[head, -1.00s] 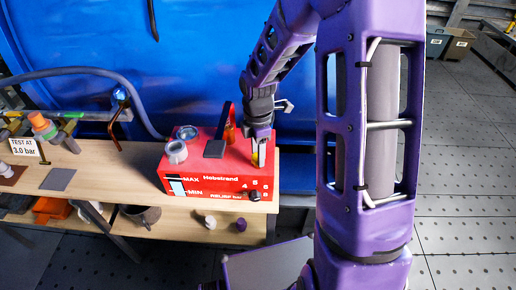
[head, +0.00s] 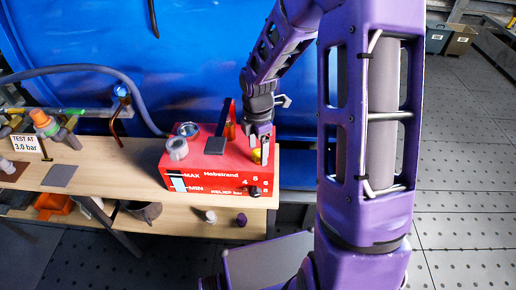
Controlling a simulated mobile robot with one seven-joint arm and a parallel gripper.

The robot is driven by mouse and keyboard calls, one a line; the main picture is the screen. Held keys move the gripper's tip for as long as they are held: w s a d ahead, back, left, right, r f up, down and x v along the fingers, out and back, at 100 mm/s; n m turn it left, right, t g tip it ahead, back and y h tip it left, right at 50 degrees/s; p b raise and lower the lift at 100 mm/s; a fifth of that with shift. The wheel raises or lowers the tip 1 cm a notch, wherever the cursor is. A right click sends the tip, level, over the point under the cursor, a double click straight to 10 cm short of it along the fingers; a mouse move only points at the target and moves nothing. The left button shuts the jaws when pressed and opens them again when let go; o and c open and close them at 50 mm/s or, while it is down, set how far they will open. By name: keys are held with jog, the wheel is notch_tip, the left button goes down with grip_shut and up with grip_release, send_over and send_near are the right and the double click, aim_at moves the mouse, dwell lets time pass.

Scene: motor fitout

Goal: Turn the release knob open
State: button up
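A red box (head: 208,155) marked "Hebstrand" stands on the wooden bench. A small yellow knob (head: 257,155) shows on the right end of its top; it may be the release knob. My gripper (head: 260,149) points down over this end, its fingers at the yellow knob. The fingers are small in this view, and I cannot tell whether they grip the knob or stand open around it. A black knob (head: 254,191) sits low on the box's front, beside the "RELIEF bar" lettering and a number scale.
A grey open port (head: 176,149), a blue-grey ring and a dark upright lever share the box top. Hose fittings and a "TEST AT 3.0 bar" sign (head: 25,143) are at the left. A blue tank (head: 190,60) stands close behind.

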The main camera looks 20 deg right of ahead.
aim_at(258, 153)
notch_tip(258, 153, up, 17)
jog(key=p, duration=0.1)
jog(key=shift+r, duration=0.2)
dwell(0.4)
dwell(0.3)
